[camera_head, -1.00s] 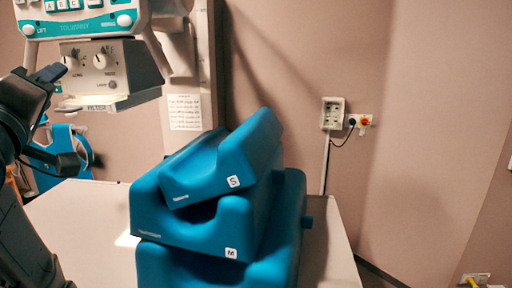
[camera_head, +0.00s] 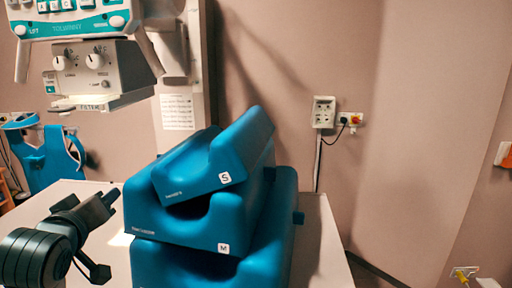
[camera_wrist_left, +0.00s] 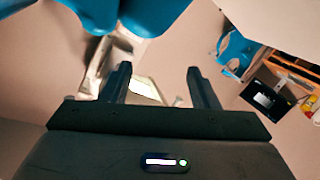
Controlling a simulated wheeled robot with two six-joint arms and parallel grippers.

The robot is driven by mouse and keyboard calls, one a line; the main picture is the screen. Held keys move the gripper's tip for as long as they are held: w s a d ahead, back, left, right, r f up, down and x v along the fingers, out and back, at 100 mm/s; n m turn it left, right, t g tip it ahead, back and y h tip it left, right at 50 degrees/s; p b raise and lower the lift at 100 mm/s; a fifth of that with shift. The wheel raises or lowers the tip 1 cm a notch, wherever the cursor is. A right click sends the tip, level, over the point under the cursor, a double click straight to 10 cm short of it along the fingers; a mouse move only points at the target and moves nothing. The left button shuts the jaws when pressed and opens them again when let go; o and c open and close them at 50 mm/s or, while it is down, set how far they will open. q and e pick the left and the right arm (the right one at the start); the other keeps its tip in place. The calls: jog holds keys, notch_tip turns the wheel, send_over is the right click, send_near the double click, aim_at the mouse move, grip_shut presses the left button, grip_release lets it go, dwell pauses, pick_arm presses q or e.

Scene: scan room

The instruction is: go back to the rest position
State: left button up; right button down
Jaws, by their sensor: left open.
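My left gripper (camera_head: 108,232) is at the lower left of the head view, in front of the white table and left of the blue foam blocks. In the left wrist view its two dark fingers (camera_wrist_left: 156,82) stand apart with nothing between them. The stacked blue blocks (camera_head: 190,228) sit on the table, the top one marked S and the one below marked M. Blue shapes (camera_wrist_left: 135,12) also show at the top of the wrist view. My right gripper is in neither view.
The white table (camera_head: 322,250) has bare room right of the blocks. The X-ray head (camera_head: 98,72) hangs at the upper left. A blue apron-like item (camera_head: 48,158) stands behind at the left. A socket (camera_head: 323,112) is on the wall.

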pick_arm(q)
jog(key=s+d+f+m+g, duration=0.1)
jog(key=s+f+m+g, duration=0.15)
jog(key=f, duration=0.65)
jog(key=s+d+f+m+g+h, duration=0.15)
jog(key=s+f, duration=0.25)
jog(key=f, duration=0.5)
jog(key=s+f+m+g, duration=0.1)
jog(key=s+f+g, duration=0.2)
jog(key=f, duration=0.6)
jog(key=s+d+f+m+g, duration=0.2)
jog(key=s+f+m+g, duration=0.25)
jog(key=s+f, duration=1.2)
notch_tip(320, 180, down, 26)
jog(key=s+a+n+g, duration=0.1)
jog(key=a+g, duration=0.1)
jog(key=a, duration=0.1)
jog(key=s+a+f, duration=0.1)
jog(key=s+f, duration=1.6)
jog(key=f, duration=0.3)
jog(key=shift+s+a+f+g, duration=0.15)
jog(key=shift+s+f+g, duration=0.2)
jog(key=shift+s+f, duration=0.05)
jog(key=shift+s+f+n+h, duration=0.25)
jog(key=shift+s, duration=0.25)
jog(key=shift+c, duration=0.4)
